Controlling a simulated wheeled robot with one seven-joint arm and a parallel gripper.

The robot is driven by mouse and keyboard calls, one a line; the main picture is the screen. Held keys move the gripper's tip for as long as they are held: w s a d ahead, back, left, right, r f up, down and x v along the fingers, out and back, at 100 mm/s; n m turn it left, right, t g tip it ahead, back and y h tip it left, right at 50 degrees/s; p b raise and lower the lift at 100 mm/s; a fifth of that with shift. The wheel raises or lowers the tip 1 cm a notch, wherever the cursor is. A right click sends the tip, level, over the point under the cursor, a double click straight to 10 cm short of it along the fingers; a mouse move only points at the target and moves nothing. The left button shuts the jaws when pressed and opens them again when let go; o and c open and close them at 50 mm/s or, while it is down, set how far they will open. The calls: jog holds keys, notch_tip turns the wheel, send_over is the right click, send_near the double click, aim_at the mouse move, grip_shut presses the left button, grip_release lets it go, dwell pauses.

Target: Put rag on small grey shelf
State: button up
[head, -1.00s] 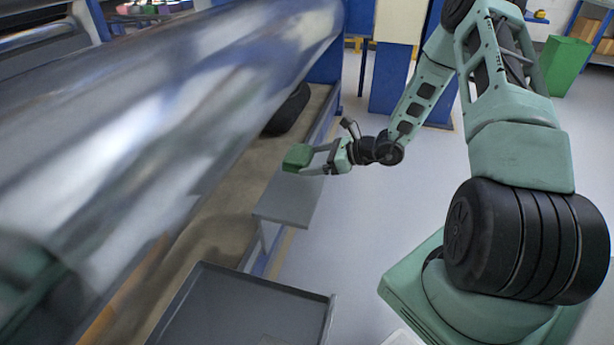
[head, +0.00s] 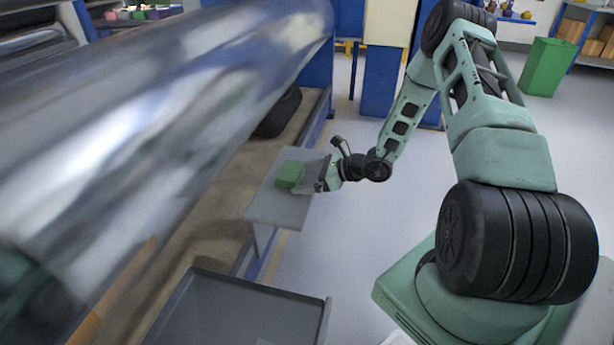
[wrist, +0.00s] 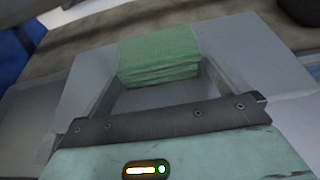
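The green folded rag (head: 290,174) lies on the small grey shelf (head: 277,210), towards its far part. It also shows in the wrist view (wrist: 160,56), flat on the grey surface just beyond my fingers. My gripper (head: 318,175) is at the right edge of the shelf, close beside the rag. In the wrist view the two fingers of my gripper (wrist: 160,85) are spread apart with nothing held between them. Whether a fingertip still touches the rag's near edge is hard to tell.
A large shiny metal roller (head: 170,110) runs along the left above the shelf. A dark grey tray (head: 235,310) stands in front of the shelf. Blue posts and cabinets (head: 384,85) stand behind. The floor right of the shelf is clear.

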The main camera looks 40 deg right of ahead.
jog(key=shift+r, duration=0.15)
jog(key=shift+s+d+r, duration=0.2)
jog(key=p+v, duration=0.2)
jog(key=v, duration=0.9)
jog(key=s+a+r+n+g+y, duration=0.1)
jog(key=s+a+r+n+g, duration=0.1)
jog(key=a+r+n+g, duration=0.45)
jog(key=s+a+r+n+g, duration=0.1)
jog(key=a+n, duration=0.3)
jog(key=a, duration=0.6)
jog(key=s+a+r+n+g+y, duration=0.1)
jog(key=s+a+r+n+g, duration=0.1)
jog(key=a+r+n+g, duration=0.45)
jog(key=s+a+r+n+t+h, duration=0.3)
jog(key=s+a+n+h, duration=0.6)
jog(key=s+n, duration=0.8)
jog(key=a+r+n, duration=0.2)
jog(key=a, duration=0.1)
jog(key=shift+s+a+r+h, duration=0.2)
jog(key=shift+s+a+h, duration=0.05)
jog(key=shift+s+h, duration=0.15)
jog(key=shift+r+p, duration=0.15)
jog(key=shift+p, duration=0.2)
